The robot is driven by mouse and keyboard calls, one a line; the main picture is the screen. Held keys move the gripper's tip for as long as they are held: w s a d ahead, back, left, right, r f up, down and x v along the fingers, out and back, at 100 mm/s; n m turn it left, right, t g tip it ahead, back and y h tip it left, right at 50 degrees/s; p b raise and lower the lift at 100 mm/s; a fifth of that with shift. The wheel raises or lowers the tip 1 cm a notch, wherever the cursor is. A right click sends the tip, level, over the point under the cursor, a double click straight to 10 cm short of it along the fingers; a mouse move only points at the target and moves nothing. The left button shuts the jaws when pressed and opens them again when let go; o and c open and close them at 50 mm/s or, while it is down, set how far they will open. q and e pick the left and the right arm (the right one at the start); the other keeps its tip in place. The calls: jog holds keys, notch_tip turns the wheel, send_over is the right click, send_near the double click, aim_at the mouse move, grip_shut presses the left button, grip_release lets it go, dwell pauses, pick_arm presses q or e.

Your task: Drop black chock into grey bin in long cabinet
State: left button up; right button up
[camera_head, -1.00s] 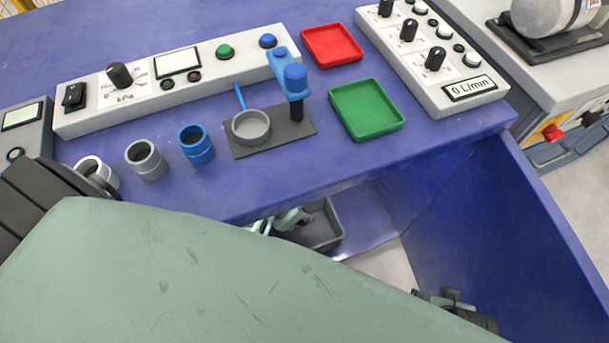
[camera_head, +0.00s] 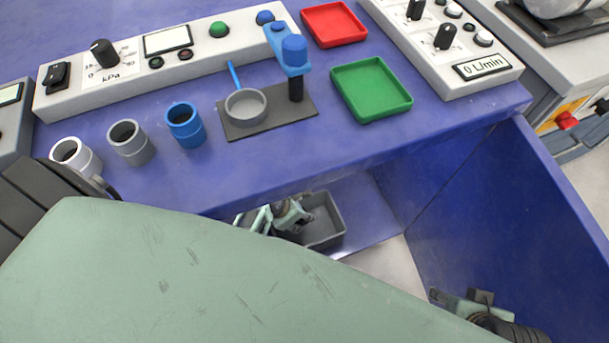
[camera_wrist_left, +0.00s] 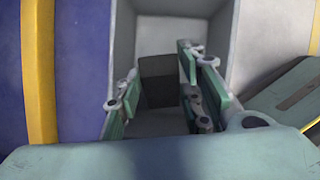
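The grey bin (camera_head: 340,237) sits inside the open space under the blue worktop, partly hidden by my left arm. In the left wrist view, the bin's pale grey walls (camera_wrist_left: 222,45) surround a dark block, the black chock (camera_wrist_left: 158,68). My left gripper (camera_head: 268,216) is low beside and over the bin's left part. In the left wrist view, its fingers (camera_wrist_left: 160,88) are spread, with the chock seen between and beyond them, apparently clear of both. The chock cannot be made out in the head view. My right gripper (camera_head: 445,300) is at the lower right, its fingers unclear.
The worktop (camera_head: 230,185) overhangs the bin, and a blue side panel (camera_head: 500,220) stands to its right. On top are grey and blue pipe pieces (camera_head: 130,143), a green tray (camera_head: 371,88), a red tray (camera_head: 334,24) and control boxes (camera_head: 130,60).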

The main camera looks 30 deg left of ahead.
pick_arm(q)
jog(key=o, duration=0.5)
jog(key=shift+r, duration=0.1)
jog(key=v, duration=0.7)
jog(key=shift+s+r, duration=0.1)
jog(key=shift+s, duration=0.1)
dwell(0.3)
